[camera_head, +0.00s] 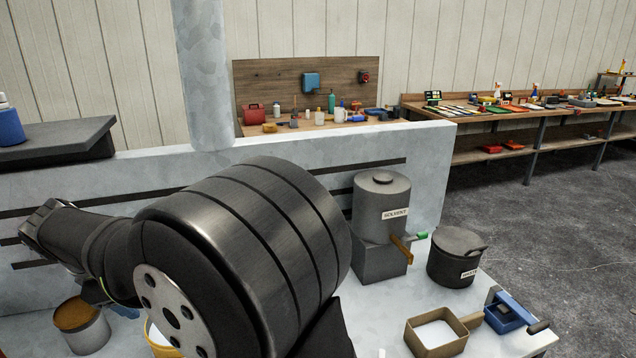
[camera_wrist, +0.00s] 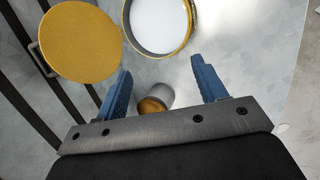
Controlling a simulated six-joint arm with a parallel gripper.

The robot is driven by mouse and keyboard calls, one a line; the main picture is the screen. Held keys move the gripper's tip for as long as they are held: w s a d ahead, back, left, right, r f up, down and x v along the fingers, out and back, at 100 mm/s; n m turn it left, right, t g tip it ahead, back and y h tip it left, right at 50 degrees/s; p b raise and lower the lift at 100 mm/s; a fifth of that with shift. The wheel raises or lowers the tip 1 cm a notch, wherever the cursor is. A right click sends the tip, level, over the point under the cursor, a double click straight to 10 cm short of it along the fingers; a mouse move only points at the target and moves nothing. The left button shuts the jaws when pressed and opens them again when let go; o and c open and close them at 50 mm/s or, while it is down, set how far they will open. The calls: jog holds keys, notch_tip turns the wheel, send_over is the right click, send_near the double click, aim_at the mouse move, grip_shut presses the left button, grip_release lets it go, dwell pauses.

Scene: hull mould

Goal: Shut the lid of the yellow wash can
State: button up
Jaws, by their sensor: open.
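The yellow wash can (camera_wrist: 187,38) is open in the wrist view, at the top, with a yellow rim and a pale inside. Its round yellow lid (camera_wrist: 80,42) is off the opening, to the left of it, with a grey handle at its left edge. My gripper (camera_wrist: 161,65) is open and empty, its blue fingers apart below the can in the picture. In the head view my arm hides most of the can (camera_head: 158,342); only a yellow-rimmed part shows at the bottom.
A grey pot with orange-brown contents (camera_wrist: 157,101) shows between my fingers. On the bench stand a grey solvent tank (camera_head: 381,207) with a tap, a dark lidded pot (camera_head: 455,263), a tan tray (camera_head: 410,334) and a blue tool (camera_head: 506,316). A low wall (camera_head: 436,165) runs behind.

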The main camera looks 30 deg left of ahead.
jog(key=c, duration=0.7)
jog(key=shift+o, duration=0.2)
jog(key=w+d+f+m+g+y, duration=0.2)
jog(key=w+m+g, duration=0.35)
jog(key=w, duration=0.55)
jog(key=w+d+f+m+g+y, duration=0.1)
jog(key=w+m+g, duration=0.4)
jog(key=w, duration=0.6)
jog(key=w+a+n+g+y, duration=0.2)
jog(key=w+a+g+y, duration=0.25)
jog(key=a, duration=0.25)
jog(key=w+y, duration=0.1)
jog(key=w, duration=0.1)
jog(key=w+d+r+g+y, duration=0.1)
jog(key=w, duration=0.1)
jog(key=w+m+y, duration=0.1)
jog(key=w+y, duration=0.1)
jog(key=shift+w+d+r+g, duration=0.1)
jog(key=shift+d+r+g, duration=0.1)
jog(key=shift+d+g, duration=0.2)
jog(key=x, duration=1.7)
jog(key=shift+a+r, duration=0.15)
jog(key=shift+r, duration=0.15)
grip_shut()
